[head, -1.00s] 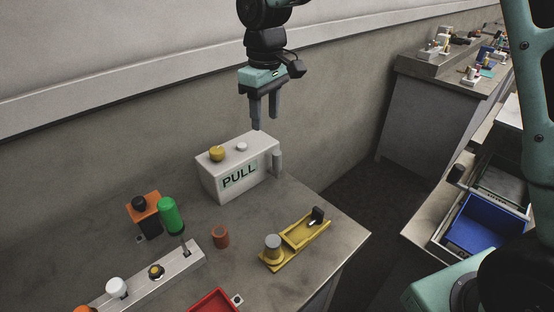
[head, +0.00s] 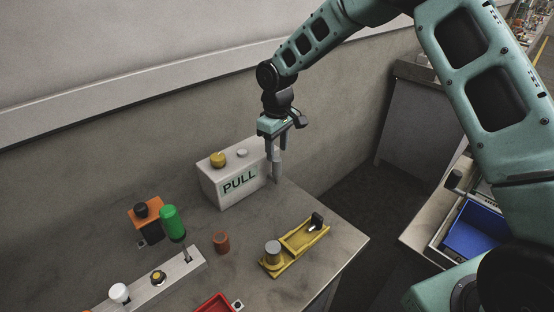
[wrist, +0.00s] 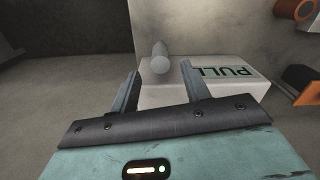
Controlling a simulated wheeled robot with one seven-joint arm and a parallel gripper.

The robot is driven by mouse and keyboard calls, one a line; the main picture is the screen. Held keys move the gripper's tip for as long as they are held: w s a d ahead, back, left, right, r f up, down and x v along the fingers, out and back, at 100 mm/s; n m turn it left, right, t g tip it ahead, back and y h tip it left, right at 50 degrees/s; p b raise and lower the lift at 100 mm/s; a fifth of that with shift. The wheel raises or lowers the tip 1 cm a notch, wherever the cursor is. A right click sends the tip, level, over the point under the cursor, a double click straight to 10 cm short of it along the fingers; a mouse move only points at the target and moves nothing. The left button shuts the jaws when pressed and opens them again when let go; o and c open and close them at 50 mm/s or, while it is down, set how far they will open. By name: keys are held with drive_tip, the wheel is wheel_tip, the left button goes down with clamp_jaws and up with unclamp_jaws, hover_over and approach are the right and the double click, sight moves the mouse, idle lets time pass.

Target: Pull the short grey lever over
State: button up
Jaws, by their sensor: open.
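The short grey lever (head: 276,171) stands upright at the right end of a white box (head: 229,188) marked PULL. In the wrist view the lever's rounded grey end (wrist: 160,63) shows between my fingers, beside the white box (wrist: 228,78). My gripper (head: 276,151) points down right above the lever, with its fingertips at about the height of the lever's top. The jaws (wrist: 160,72) are open, one finger on each side of the lever. I cannot tell whether either finger touches it.
The box carries a yellow knob (head: 218,159) and a small white button (head: 242,153). A green-topped lever (head: 171,222), an orange block (head: 146,214), a brown cup (head: 221,242) and a yellow fixture (head: 295,248) stand nearer on the bench. The wall is close behind.

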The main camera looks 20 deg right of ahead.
sight(277, 159)
wheel_tip(277, 159, down, 6)
drive_tip(key=shift+r+p, duration=0.15)
drive_tip(key=shift+p, duration=0.3)
clamp_jaws()
